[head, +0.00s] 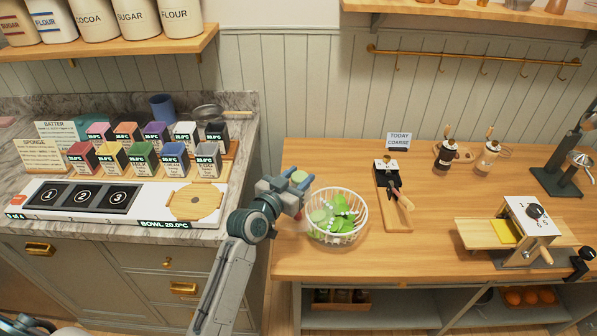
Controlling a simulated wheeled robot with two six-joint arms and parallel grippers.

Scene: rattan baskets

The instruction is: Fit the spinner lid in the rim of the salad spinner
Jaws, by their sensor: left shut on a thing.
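The salad spinner (362,226) is a white, open-slatted bowl holding green leaves, on the wooden counter at the centre. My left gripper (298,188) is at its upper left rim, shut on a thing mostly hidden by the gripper. A round green piece (299,176) shows at the jaws and looks like the knob of the spinner lid. A pale, see-through area lies over the left side of the bowl, but I cannot tell whether it is the lid or how it sits on the rim. My right gripper is not in view.
Right of the bowl stands a wooden board (396,213) with a black-handled device. Further right is a slicer-like machine (524,222). Left, across a gap, a marble counter holds a numbered panel (82,197) and several coloured boxes. The counter in front of the bowl is clear.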

